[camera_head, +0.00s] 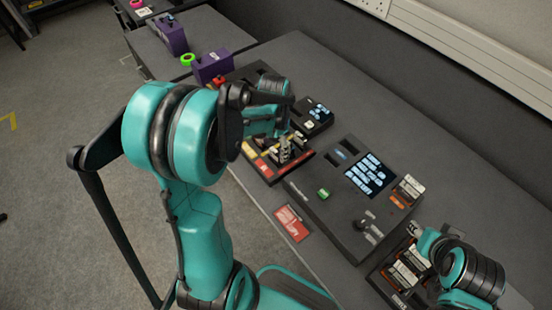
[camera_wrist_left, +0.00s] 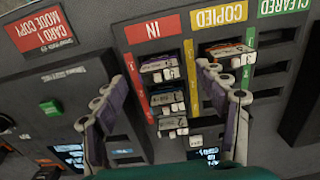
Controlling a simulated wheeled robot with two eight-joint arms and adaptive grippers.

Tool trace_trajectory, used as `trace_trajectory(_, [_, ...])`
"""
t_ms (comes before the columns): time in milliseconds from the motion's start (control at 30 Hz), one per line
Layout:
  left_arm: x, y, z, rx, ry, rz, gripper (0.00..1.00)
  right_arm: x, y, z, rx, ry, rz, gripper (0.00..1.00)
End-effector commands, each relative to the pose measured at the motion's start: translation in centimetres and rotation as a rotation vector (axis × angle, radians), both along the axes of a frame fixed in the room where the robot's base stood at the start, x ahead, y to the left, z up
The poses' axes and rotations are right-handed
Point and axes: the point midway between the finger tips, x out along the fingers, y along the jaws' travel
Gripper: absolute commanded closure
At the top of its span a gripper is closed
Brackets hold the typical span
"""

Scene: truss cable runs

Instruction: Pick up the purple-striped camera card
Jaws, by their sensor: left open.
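My left gripper (camera_head: 284,150) is over the black card tray in the head view. In the left wrist view its fingers (camera_wrist_left: 162,76) are spread apart, with the IN column of cards between and below them. Several cards lie in that column. The upper card (camera_wrist_left: 160,68) has a dark, purplish edge, and a blue-edged card (camera_wrist_left: 166,98) lies below it.
A dark console with a lit screen (camera_head: 370,174) and green button (camera_head: 324,193) stands right of the tray. A red sign (camera_head: 292,223) lies at the table's front edge. Purple boxes (camera_head: 211,67) stand farther back. The table's right rear is clear.

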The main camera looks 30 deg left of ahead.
Motion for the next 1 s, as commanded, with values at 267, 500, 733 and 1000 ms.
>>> trace_trajectory(267, [0.4,-0.3,-4.3,0.001,-0.001,0.001,0.28,0.0,0.0,-2.3,0.0,0.0,0.0,0.6])
trace_trajectory(500, [0.3,-0.3,-4.6,0.001,-0.001,0.001,0.28,0.0,0.0,-2.2,0.0,0.0,0.0,0.6])
trace_trajectory(733, [0.3,-0.3,-4.5,0.001,-0.001,0.001,0.8,0.0,0.0,-2.2,0.0,0.0,0.0,0.6])
trace_trajectory(1000, [0.3,-0.3,-4.5,0.001,-0.001,0.001,0.82,0.0,0.0,-2.2,0.0,0.0,0.0,0.6])
